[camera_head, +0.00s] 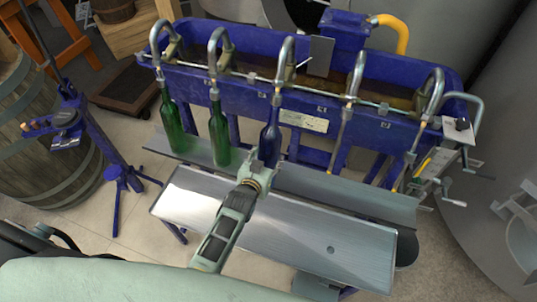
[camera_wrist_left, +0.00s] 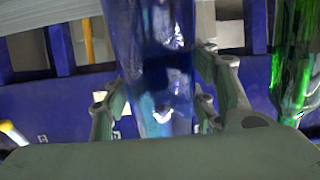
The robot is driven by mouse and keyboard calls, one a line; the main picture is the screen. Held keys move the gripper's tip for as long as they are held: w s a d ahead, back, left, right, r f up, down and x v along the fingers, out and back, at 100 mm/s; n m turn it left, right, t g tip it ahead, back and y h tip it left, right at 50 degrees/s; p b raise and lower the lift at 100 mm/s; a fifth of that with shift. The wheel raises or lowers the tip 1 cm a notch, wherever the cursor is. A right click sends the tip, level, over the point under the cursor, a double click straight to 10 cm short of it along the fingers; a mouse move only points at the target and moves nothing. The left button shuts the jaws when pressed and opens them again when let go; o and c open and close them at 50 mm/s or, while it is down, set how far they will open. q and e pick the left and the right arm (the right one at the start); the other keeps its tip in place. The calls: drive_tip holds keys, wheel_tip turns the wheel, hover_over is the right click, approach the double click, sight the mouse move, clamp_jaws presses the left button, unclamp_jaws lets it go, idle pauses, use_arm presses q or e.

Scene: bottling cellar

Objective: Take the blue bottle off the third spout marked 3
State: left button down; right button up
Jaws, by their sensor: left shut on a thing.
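The blue bottle (camera_head: 269,138) is upright under the third spout (camera_head: 284,62), its neck reaching up to the spout's end. My left gripper (camera_head: 262,168) is shut on the lower part of the blue bottle, in front of the trough. In the left wrist view the blue bottle (camera_wrist_left: 152,60) fills the space between the two fingers (camera_wrist_left: 165,95). I cannot tell there how high its base is. The number mark 3 cannot be read. My right gripper is not in view.
Two green bottles (camera_head: 171,125) (camera_head: 219,135) hang at the first two spouts, left of the blue one. The spouts to the right are empty. The blue trough (camera_head: 235,85) stands behind a metal shelf (camera_head: 300,225). A blue stand (camera_head: 115,170) and a barrel (camera_head: 40,150) are at left.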

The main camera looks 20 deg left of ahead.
use_arm(q)
drive_tip(key=shift+s+r+g+p, duration=0.15)
drive_tip(key=shift+s+r+p, duration=0.25)
drive_tip(key=shift+p, duration=0.5)
drive_tip(key=shift+s+r+g+p, duration=0.2)
drive_tip(key=shift+r+p, duration=0.3)
drive_tip(key=shift+p, duration=0.35)
drive_tip(key=shift+s+f+b, duration=0.1)
drive_tip(key=shift+f+b, duration=0.2)
drive_tip(key=shift+f, duration=0.1)
drive_tip(key=shift+s+f+b, duration=0.75)
drive_tip(key=shift+f+b, duration=0.25)
drive_tip(key=shift+f, duration=0.65)
drive_tip(key=shift+s+f+b, duration=0.8)
drive_tip(key=shift+f+b, duration=0.2)
drive_tip(key=shift+f, duration=0.65)
drive_tip(key=shift+s+f+b, duration=0.75)
drive_tip(key=shift+f+b, duration=0.25)
drive_tip(key=shift+f, duration=0.65)
drive_tip(key=shift+s+f+b, duration=1.9)
drive_tip(key=shift+f+b, duration=0.85)
drive_tip(key=shift+f, duration=1.4)
drive_tip(key=p+v, duration=0.4)
drive_tip(key=v, duration=0.3)
drive_tip(key=shift+s+a+f, duration=0.15)
drive_tip(key=shift+s+f, duration=0.15)
drive_tip(key=shift+f, duration=0.05)
